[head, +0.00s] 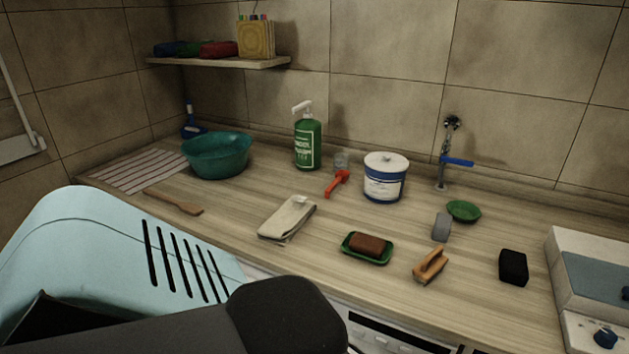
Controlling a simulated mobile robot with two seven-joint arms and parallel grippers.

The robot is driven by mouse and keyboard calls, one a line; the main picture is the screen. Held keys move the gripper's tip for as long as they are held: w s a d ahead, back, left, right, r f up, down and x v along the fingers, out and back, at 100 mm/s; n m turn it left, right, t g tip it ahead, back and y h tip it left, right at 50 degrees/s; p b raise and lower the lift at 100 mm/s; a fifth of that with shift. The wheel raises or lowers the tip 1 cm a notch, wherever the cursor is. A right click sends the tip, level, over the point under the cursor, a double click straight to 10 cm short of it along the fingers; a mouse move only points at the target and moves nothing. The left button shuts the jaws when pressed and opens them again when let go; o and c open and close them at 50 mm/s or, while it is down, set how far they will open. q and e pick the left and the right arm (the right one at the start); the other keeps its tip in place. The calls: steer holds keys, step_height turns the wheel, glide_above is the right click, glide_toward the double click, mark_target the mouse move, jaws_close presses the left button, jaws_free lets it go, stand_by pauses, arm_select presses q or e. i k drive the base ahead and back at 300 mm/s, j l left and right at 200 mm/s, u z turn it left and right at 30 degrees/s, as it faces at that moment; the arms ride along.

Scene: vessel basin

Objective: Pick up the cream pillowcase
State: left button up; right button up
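The cream pillowcase (288,218) lies folded in a flat bundle on the wooden counter, left of the green soap dish. Nothing lies on top of it. A light blue and black part of my own body fills the lower left of the head view, below and left of the pillowcase and apart from it in the picture. Neither gripper's fingers show in the head view.
Near the pillowcase are a green dish (346,247) with a brown bar (367,244), a red-orange tool (337,184), a wooden spatula (172,201) and a wooden-handled brush (430,267). Behind stand a teal basin (217,157), green bottle (307,145) and white-blue tub (384,180).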

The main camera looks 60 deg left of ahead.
mark_target(283, 225)
steer(key=u, duration=2.05)
steer(key=l+z, duration=0.15)
steer(key=l, duration=0.25)
